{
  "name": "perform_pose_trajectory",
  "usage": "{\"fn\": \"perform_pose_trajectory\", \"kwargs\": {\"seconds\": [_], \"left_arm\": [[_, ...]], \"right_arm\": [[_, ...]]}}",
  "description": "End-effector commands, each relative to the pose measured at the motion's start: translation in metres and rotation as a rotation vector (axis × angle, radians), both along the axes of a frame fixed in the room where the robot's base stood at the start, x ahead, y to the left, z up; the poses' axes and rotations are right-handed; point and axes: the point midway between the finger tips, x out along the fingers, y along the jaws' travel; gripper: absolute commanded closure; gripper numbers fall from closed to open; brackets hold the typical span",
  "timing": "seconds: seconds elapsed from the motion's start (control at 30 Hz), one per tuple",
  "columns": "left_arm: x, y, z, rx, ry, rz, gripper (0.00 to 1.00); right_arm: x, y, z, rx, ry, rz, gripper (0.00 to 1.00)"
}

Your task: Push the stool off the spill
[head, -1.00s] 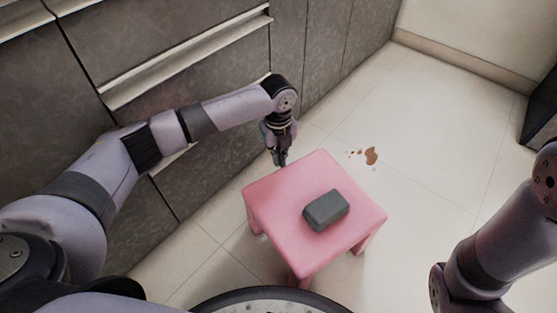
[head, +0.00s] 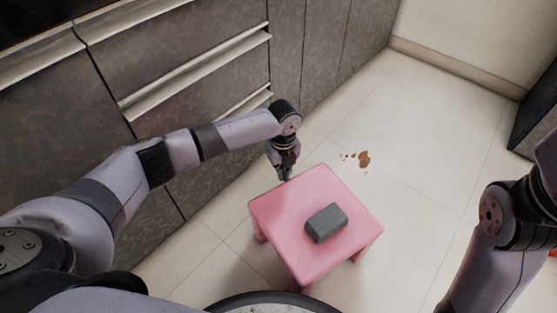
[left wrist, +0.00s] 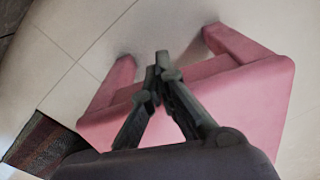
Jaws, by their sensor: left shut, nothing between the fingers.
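The pink stool (head: 290,205) stands upright on the tiled floor in the head view, with a dark grey block (head: 326,223) on its seat. The brown spill (head: 363,159), with small drops beside it, lies on bare floor beyond the stool, clear of its seat and visible legs. My left gripper (head: 285,177) is shut and empty, pointing down at the stool's far-left edge; I cannot tell whether it touches. In the left wrist view the shut fingers (left wrist: 161,58) show in front of the stool's pink side (left wrist: 240,95) and legs. My right gripper is out of view.
Grey cabinets (head: 190,60) with long handles run along the left, close to my left arm. A pale wall with a baseboard (head: 455,68) closes the back. A dark box-like thing (head: 537,115) stands at the right. Floor around the spill is clear.

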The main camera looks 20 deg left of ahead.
Motion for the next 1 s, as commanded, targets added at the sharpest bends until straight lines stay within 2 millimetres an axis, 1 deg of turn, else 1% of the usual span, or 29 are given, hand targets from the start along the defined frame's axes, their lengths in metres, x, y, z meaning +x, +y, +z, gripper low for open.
{"fn": "perform_pose_trajectory", "kwargs": {"seconds": [0.3,0.37,0.43,0.53,0.67,0.8,1.0], "left_arm": [[0.000,-0.001,-0.002,-0.001,0.001,-0.001,1.00],[0.000,-0.001,-0.001,-0.001,0.001,0.000,1.00],[0.000,0.000,0.000,-0.001,0.000,0.000,1.00],[0.001,-0.001,0.008,-0.002,-0.002,-0.001,1.00],[0.001,-0.001,0.030,-0.002,-0.004,-0.001,1.00],[0.002,0.000,0.061,-0.001,-0.003,-0.001,1.00],[0.001,-0.001,0.098,-0.001,0.000,-0.001,1.00]], "right_arm": [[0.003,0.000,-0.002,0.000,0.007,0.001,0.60],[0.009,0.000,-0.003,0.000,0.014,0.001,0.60],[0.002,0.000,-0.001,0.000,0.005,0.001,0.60],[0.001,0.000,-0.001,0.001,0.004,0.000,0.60],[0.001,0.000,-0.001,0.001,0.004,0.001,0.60],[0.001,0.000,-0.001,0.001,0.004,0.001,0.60],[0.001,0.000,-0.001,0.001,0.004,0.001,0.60]]}}
